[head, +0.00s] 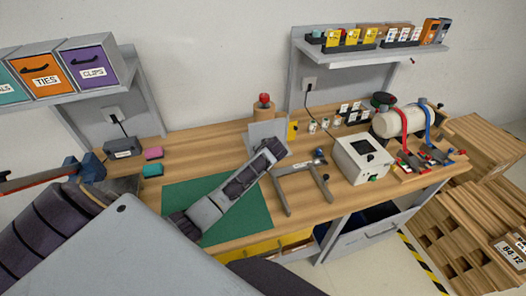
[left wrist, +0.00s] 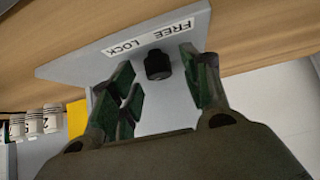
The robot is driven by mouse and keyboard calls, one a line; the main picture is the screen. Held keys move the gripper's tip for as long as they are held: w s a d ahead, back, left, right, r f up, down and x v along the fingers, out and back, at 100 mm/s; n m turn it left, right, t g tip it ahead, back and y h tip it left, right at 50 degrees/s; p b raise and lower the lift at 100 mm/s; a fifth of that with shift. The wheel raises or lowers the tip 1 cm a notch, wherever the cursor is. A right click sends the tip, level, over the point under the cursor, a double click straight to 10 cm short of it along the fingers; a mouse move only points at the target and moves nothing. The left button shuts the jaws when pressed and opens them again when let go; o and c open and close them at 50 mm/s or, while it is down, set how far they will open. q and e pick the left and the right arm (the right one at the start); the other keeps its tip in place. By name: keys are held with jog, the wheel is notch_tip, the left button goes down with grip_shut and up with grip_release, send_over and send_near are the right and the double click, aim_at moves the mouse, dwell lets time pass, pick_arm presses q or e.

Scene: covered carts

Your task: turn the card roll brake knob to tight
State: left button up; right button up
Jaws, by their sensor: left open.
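In the left wrist view a short black knob (left wrist: 158,65) sticks out of a grey panel (left wrist: 80,62). A white label (left wrist: 150,38) beside it reads FREE and LOCK, upside down. My left gripper (left wrist: 165,82) is open, one finger on each side of the knob; I cannot tell whether they touch it. In the head view the grey panel (head: 262,131) stands upright on the bench and my left gripper (head: 270,149) is close before it, hiding the knob. Behind it is a brown cylinder with a red knob (head: 264,99) on top. My right gripper is not in view.
A yellow plate (head: 293,130) and small jars (head: 312,125) are right of the panel. A grey U-shaped frame (head: 302,180) and a white box device (head: 362,158) stand nearer. A green mat (head: 247,211) lies under my arm. A shelf (head: 375,53) overhangs the back right.

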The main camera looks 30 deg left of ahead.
pick_arm(q)
jog(key=shift+a+f, duration=0.1)
jog(key=shift+f, duration=0.05)
jog(key=c, duration=1)
